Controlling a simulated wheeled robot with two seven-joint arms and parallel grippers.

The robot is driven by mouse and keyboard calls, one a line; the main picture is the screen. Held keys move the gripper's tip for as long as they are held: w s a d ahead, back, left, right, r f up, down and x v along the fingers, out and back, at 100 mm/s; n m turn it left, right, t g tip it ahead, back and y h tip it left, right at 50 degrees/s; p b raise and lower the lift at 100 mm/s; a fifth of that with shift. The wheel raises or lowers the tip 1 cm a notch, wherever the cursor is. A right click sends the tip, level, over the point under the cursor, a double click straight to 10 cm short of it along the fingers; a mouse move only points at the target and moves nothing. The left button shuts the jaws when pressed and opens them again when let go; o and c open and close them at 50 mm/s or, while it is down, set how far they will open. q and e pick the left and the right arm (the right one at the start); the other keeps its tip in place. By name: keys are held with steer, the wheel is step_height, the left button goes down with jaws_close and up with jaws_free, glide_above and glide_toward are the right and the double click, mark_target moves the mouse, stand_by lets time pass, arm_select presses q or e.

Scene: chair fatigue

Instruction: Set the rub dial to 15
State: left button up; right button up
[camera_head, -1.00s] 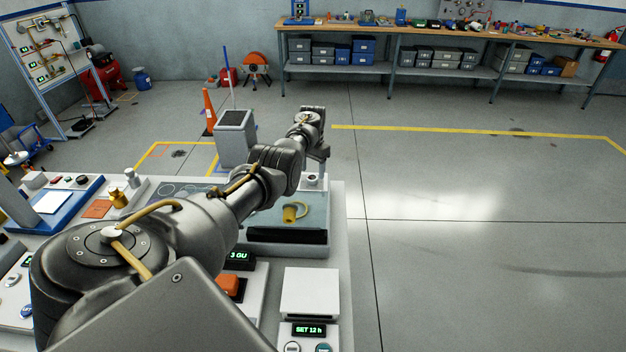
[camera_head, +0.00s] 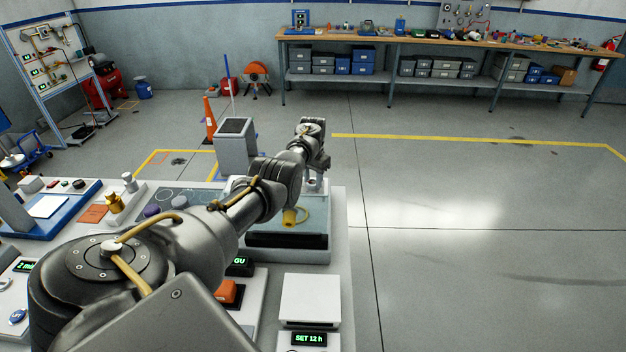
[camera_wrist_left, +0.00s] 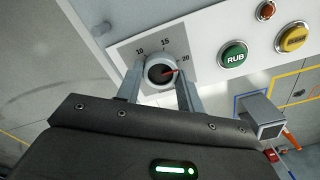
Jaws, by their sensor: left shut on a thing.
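The rub dial (camera_wrist_left: 158,74) is a round dark knob with a light rim and a red pointer, on a grey plate (camera_wrist_left: 150,48) marked 10, 15 and 20. Its pointer lies toward the 20 side, past the 15 mark. In the left wrist view my left gripper (camera_wrist_left: 160,82) has one finger on each side of the dial and is shut on it. In the head view my left gripper (camera_head: 316,178) is at the far right corner of the bench, and the dial cannot be made out there. My right gripper is not in view.
A green RUB button (camera_wrist_left: 233,54) and a yellow button (camera_wrist_left: 293,38) sit on the same white panel as the dial. A yellow ring-like part (camera_head: 296,216) lies in the blue-grey tray (camera_head: 262,224) under my left arm. Open floor lies to the right.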

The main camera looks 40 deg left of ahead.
arm_select(q)
steer(key=n, duration=0.5)
steer(key=shift+n, duration=0.3)
steer(key=n, duration=0.6)
steer(key=shift+s+f, duration=0.1)
stand_by(0.4)
steer(key=o, duration=1)
